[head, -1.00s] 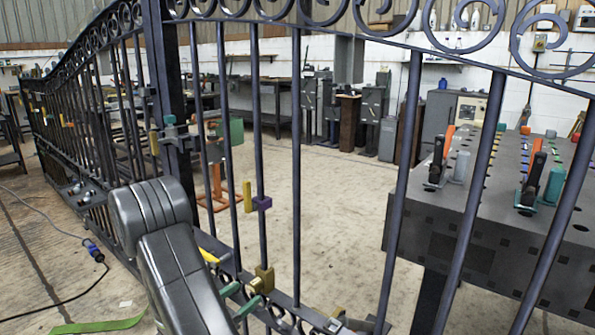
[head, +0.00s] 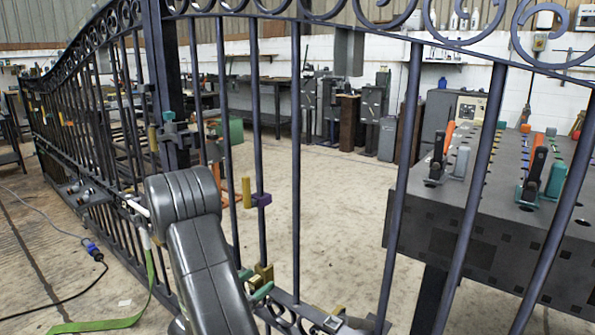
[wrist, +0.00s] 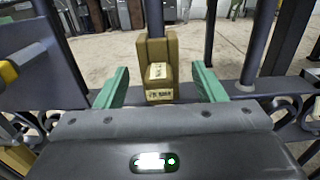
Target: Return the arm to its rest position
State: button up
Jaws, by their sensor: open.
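My gripper (head: 254,283) is low at the iron gate (head: 296,150), its two green fingers apart. In the wrist view my open gripper (wrist: 160,86) has a finger on each side of a tan-yellow block (wrist: 158,62), with a visible gap to both. The block sits on the gate's lower rail at a bar, and it also shows in the head view (head: 264,271), partly hidden by a finger. My grey arm stands in front of the gate and hides part of its lower bars.
A green strap (head: 150,280) hangs left of my arm onto the floor. A grey perforated table (head: 460,220) stands behind the gate at right. Open floor lies beyond the bars.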

jog(key=p+v, duration=0.3)
jog(key=v, duration=1)
jog(key=x, duration=0.4)
jog(key=b+x, duration=0.1)
jog(key=x, duration=0.3)
jog(key=b+x, duration=0.1)
jog(key=x, duration=0.4)
jog(key=shift+w+r, duration=0.1)
jog(key=shift+r, duration=0.25)
jog(key=v, duration=0.6)
jog(key=shift+a+f+b, duration=0.2)
jog(key=shift+f+b, duration=0.05)
jog(key=shift+b, duration=0.15)
jog(key=shift+v, duration=0.9)
jog(key=shift+d, duration=0.1)
